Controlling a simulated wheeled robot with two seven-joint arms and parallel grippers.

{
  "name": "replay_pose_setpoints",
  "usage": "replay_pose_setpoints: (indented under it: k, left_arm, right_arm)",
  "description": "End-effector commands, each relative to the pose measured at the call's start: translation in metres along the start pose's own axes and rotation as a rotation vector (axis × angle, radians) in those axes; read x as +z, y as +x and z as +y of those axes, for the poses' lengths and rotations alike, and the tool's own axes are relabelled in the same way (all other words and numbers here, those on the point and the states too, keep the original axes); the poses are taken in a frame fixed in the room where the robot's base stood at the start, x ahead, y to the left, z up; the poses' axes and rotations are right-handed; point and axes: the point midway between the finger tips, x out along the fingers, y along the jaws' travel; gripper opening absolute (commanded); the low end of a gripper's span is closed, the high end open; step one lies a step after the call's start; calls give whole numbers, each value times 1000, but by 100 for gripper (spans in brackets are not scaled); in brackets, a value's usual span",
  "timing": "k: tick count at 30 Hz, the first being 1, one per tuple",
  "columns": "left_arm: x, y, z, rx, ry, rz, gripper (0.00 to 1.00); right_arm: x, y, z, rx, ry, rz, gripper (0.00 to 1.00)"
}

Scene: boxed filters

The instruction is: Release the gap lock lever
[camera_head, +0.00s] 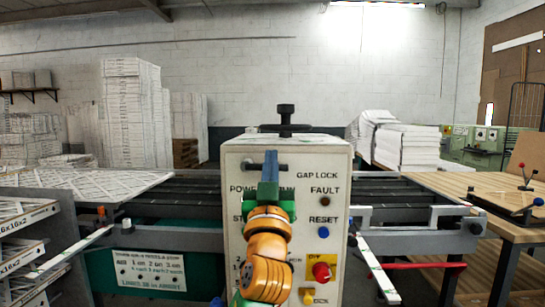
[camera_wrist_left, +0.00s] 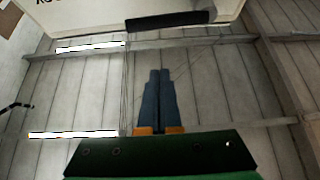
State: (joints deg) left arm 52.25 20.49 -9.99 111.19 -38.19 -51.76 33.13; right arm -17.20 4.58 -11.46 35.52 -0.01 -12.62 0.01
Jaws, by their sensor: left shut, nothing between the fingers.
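The cream control box (camera_head: 300,230) stands in the middle of the head view. Its upper face carries the words GAP LOCK. A dark horizontal bar, seemingly the gap lock lever (camera_head: 252,167), sits at the upper left of that face, partly hidden behind my left gripper (camera_head: 270,160). In the left wrist view a black bar (camera_wrist_left: 170,22) on the pale panel lies beyond the tips of my left gripper (camera_wrist_left: 160,72). Its blue fingers are together and empty, with a visible gap to the bar. My right gripper is out of view.
A black T-shaped knob (camera_head: 286,115) stands on top of the box. A blue button (camera_head: 324,232) and red button (camera_head: 321,271) are on its right side. A machine bed with rails (camera_head: 190,207) flanks the box; a wooden table (camera_head: 480,195) is at right.

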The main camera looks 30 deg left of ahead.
Motion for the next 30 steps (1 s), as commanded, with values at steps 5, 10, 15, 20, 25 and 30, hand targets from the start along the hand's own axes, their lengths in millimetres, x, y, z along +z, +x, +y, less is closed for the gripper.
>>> replay_pose_setpoints:
  k: [5,10,15,20,25,30]
  left_arm:
    - [-5,42,-1,-2,3,-2,0]
    - [27,28,0,0,3,-3,0]
    - [38,24,0,0,1,-1,0]
    - [39,24,0,0,0,0,0]
    - [38,24,0,0,1,0,0]
    - [39,23,0,12,19,0,0]
  right_arm:
    - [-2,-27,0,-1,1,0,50]
    - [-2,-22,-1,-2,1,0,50]
    - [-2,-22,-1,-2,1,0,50]
    - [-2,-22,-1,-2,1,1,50]
    - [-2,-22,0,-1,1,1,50]
    - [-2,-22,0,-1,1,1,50]
